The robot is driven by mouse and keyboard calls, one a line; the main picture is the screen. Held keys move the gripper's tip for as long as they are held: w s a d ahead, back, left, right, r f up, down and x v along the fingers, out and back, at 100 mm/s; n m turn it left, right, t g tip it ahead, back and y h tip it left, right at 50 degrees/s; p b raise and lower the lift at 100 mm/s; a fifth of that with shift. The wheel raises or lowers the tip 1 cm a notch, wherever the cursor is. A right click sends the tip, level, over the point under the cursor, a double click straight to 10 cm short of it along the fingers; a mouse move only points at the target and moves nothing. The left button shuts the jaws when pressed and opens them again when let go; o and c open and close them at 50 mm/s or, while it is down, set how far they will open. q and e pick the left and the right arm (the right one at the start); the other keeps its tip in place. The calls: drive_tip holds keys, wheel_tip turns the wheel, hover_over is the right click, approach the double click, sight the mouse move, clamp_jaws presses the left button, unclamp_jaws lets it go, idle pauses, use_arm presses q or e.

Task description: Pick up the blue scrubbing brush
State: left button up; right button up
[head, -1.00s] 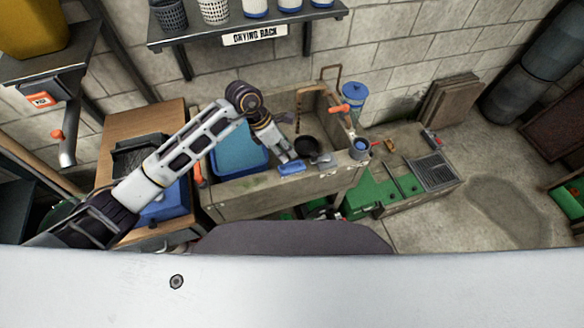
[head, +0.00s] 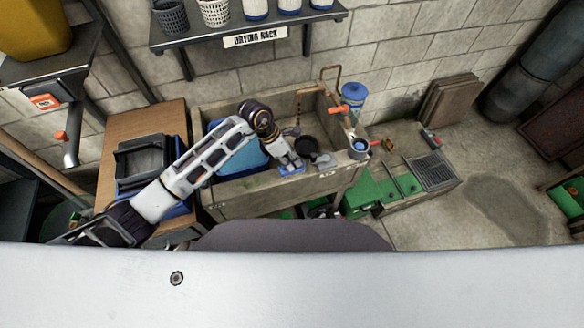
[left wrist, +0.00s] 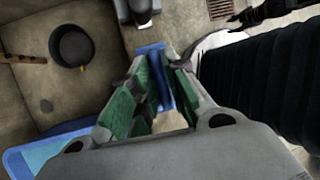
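The blue scrubbing brush (head: 292,170) lies on the front rim of the stone sink (head: 250,196). My left gripper (head: 289,162) is right over it, pointing down, and hides part of it. In the left wrist view the blue brush (left wrist: 153,49) shows between and beyond the two green-padded fingers of my left gripper (left wrist: 157,60). The fingers are apart, one on each side of the brush; firm contact cannot be seen.
A blue tub (head: 228,150) stands in the sink beside my left arm. A dark pan (head: 307,146) and a grey object (head: 325,160) are close to the brush. A blue cup (head: 359,149) stands at the sink's right corner. The drying rack shelf (head: 250,27) hangs behind.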

use_arm(q)
drive_tip(key=shift+c, duration=0.5)
drive_tip(key=shift+c, duration=1.1)
clamp_jaws()
drive_tip(key=shift+r, duration=0.1)
wheel_tip(320, 180, up, 8)
drive_tip(key=shift+r+b, duration=0.1)
drive_tip(key=shift+b, duration=0.55)
drive_tip(key=shift+r, duration=0.85)
